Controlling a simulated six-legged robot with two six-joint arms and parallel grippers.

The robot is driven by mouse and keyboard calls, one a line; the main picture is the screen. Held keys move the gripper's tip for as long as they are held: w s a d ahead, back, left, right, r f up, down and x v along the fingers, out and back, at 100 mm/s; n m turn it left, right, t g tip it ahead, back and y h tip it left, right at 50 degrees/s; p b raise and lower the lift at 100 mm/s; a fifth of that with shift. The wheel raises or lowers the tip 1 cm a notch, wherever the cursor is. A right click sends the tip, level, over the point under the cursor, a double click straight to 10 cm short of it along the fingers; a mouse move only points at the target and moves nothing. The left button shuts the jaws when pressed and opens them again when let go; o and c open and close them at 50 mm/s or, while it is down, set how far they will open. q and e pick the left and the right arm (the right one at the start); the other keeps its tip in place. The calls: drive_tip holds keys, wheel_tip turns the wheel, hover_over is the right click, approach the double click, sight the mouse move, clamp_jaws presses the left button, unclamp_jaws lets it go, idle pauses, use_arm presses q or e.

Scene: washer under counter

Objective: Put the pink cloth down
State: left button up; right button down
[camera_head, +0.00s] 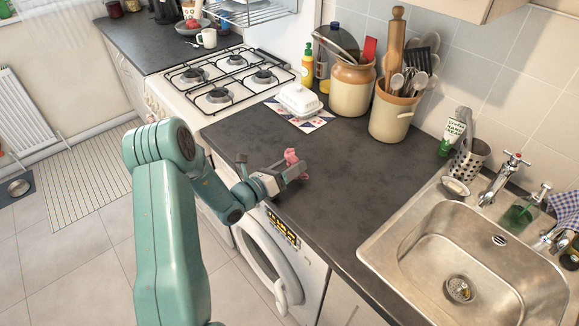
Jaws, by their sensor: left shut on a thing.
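The pink cloth (291,158) is a small crumpled piece between the fingers of my left gripper (292,168). The gripper is shut on it at the front edge of the dark counter (340,185), above the washer. The cloth is over or at the counter surface; I cannot tell whether it touches it. The white washer (278,255) stands under the counter, with its round door partly hidden behind my left arm. My right gripper is not in view.
A steel sink (415,235) is at right, a gas hob (225,80) at left. The counter's middle is clear.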

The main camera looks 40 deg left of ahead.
use_arm(q)
drive_tip(key=o, duration=1)
drive_tip(key=shift+a+f, duration=0.1)
drive_tip(key=shift+f, duration=0.1)
drive_tip(key=shift+r, duration=0.1)
drive_tip(key=shift+r+p, duration=0.25)
drive_tip(key=shift+p, duration=0.05)
drive_tip(key=s+b, duration=0.3)
drive_tip(key=s, duration=0.9)
drive_tip(key=shift+a+f, duration=0.15)
drive_tip(key=shift+a, duration=0.2)
